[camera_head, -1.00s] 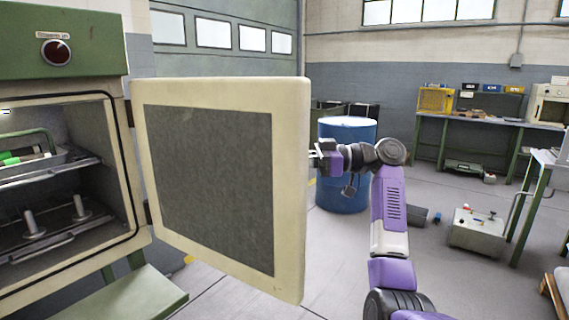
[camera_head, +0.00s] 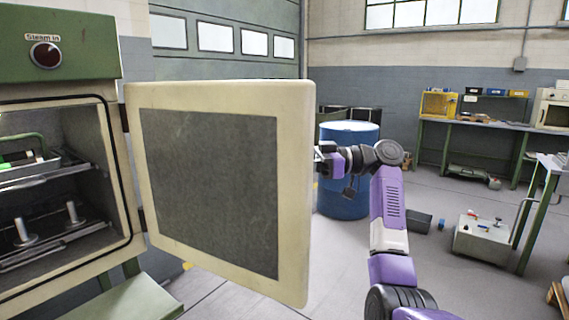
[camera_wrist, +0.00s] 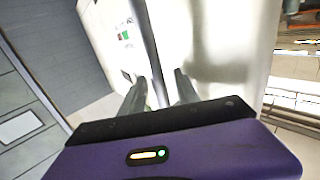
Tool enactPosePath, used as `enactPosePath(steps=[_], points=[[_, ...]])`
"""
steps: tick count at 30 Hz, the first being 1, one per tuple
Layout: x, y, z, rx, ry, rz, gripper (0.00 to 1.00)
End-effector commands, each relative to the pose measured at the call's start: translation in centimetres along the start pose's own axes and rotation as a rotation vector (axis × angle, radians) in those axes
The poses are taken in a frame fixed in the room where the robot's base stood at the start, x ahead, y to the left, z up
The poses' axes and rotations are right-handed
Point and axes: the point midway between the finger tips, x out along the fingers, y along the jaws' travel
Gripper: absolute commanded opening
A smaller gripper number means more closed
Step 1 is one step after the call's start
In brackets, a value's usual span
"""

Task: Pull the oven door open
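The oven door (camera_head: 297,190), cream with a dark grey inner panel, stands swung wide open to the right of the oven (camera_head: 105,270). My gripper (camera_head: 322,158) is at the door's free edge on its outer side, and its fingertips are partly hidden by the door in the head view. In the wrist view, the two fingers of my gripper (camera_wrist: 160,88) are apart, with a dark upright bar (camera_wrist: 148,45) between them along the white door (camera_wrist: 205,40). Gaps show beside the bar, and I see no firm grip on it.
A blue barrel (camera_head: 345,200) stands behind my gripper. A workbench (camera_head: 470,122) is at the back right, and a grey metal box (camera_head: 482,240) sits on the floor at right. A green ledge (camera_head: 135,300) sticks out below the oven. Floor in front is clear.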

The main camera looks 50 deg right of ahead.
Motion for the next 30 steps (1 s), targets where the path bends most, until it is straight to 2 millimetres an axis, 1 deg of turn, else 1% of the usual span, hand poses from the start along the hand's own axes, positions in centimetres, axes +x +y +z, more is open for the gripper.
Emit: enactPosePath(steps=[5, 8, 18, 21, 25, 30], points=[[-0.2, 0.0, 0.0, 0.0, 0.001, 0.001, 0.38], [-1.1, 0.1, 0.0, 0.0, 0.001, 0.003, 0.38], [-6.3, 0.1, -0.1, 0.0, 0.001, 0.003, 0.38], [-7.2, 0.1, 0.0, 0.001, 0.001, 0.002, 0.38], [-7.8, 0.0, 0.0, 0.001, 0.0, 0.0, 0.38], [-7.8, 0.0, 0.0, 0.0, 0.0, 0.0, 0.38]])
